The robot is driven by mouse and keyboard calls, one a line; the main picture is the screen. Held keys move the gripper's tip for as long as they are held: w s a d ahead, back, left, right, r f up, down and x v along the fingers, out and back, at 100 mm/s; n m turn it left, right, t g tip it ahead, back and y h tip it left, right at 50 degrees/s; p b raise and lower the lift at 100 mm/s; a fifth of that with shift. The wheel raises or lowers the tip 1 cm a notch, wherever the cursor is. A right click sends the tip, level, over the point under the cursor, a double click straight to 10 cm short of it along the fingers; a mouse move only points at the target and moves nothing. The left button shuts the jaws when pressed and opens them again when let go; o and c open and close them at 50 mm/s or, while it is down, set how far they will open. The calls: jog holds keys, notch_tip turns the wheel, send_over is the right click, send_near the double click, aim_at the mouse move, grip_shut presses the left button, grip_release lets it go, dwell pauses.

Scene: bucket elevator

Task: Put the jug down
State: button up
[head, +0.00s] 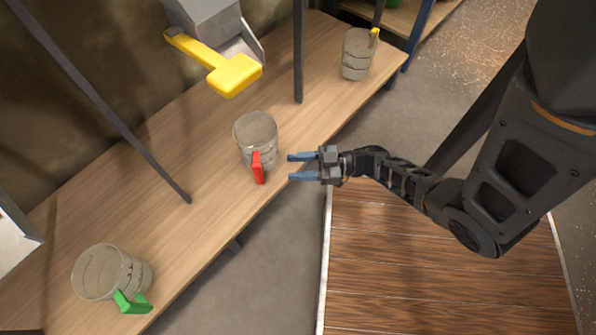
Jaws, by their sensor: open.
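A clear jug with a red handle (256,138) stands upright on the wooden bench. Its red handle points toward the bench's front edge. A second clear jug with a green handle (103,272) stands at the near left end of the bench. A third clear jug with a yellow handle (357,55) stands at the far right end. My gripper (290,167) is open, with its blue fingers pointing left toward the red-handled jug. The fingers hold nothing and appear apart from the red handle, to its right.
The wooden bench (200,230) runs diagonally along the wall. Dark posts (298,60) rise from it. A grey chute with a yellow paddle-like lever (235,76) hangs above the red-handled jug. A brown plank platform (440,270) lies below my arm.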

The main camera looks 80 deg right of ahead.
jog(key=s+a+r+m+g+h, duration=0.1)
jog(key=a+r, duration=0.5)
jog(key=r, duration=0.4)
jog(key=s+a+r+g+h, duration=0.1)
jog(key=s+a+r, duration=0.1)
jog(key=a+r, duration=0.4)
jog(key=s+a+r+m+h, duration=0.1)
jog(key=a+r, duration=0.6)
jog(key=r, duration=0.7)
jog(key=shift+s+r+m+g, duration=0.15)
jog(key=shift+s+m+g, duration=0.15)
jog(key=shift+g, duration=0.1)
notch_tip(320, 180, up, 28)
jog(key=p, duration=2.8)
jog(key=shift+r, duration=0.15)
